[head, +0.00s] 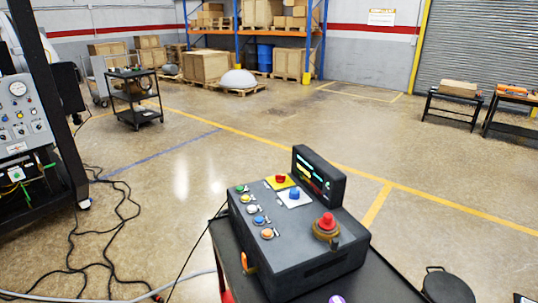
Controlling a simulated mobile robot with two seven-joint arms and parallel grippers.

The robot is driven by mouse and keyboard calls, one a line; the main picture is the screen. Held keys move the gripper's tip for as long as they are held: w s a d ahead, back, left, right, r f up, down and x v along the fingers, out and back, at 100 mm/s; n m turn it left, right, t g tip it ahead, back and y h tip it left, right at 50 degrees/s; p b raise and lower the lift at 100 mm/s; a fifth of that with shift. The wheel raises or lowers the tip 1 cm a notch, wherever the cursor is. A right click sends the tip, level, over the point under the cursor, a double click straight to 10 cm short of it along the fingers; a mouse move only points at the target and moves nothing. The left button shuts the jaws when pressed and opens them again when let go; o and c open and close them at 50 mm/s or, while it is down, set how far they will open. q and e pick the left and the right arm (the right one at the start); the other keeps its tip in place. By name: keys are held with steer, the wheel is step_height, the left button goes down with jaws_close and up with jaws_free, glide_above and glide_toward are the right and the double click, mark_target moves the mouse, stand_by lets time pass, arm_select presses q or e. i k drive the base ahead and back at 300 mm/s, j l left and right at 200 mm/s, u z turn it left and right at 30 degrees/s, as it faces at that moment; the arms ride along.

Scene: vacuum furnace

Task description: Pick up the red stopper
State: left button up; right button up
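A red knob-like piece (327,221) sits upright on a round brass-coloured base (326,234), on the right side of the top of a dark grey control box (300,255). It looks like the red stopper. A smaller red button (280,178) on a yellow plate is at the back of the same box. Neither of my grippers is in the head view, and nothing is touching the red piece.
The box stands on a dark cart (375,285) and carries a small display (319,177) and several coloured buttons. A purple object (337,299) is cut off at the bottom edge. Black cables (110,240) lie on the floor at left.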

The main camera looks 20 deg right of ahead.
mark_target(327, 223)
steer(key=z, duration=1.15)
steer(key=i+l+u, duration=0.1)
steer(key=i+u, duration=0.2)
steer(key=u, duration=0.15)
steer(key=i+l+u, duration=0.2)
steer(key=u, duration=0.25)
steer(key=i+l+u, duration=0.55)
steer(key=l+u, duration=0.2)
steer(key=u, duration=0.15)
steer(key=i+l+u, duration=0.15)
steer(key=l+u, duration=0.75)
steer(key=k+l+u, duration=0.2)
steer(key=l+u, duration=0.25)
steer(key=k+l+u, duration=0.2)
steer(key=u, duration=0.25)
steer(key=k+l+u, duration=0.2)
steer(key=k+u, duration=0.2)
steer(key=k+l+u, duration=0.1)
steer(key=k+u, duration=0.15)
steer(key=u, duration=0.2)
steer(key=k+u, duration=0.45)
steer(key=i, duration=0.1)
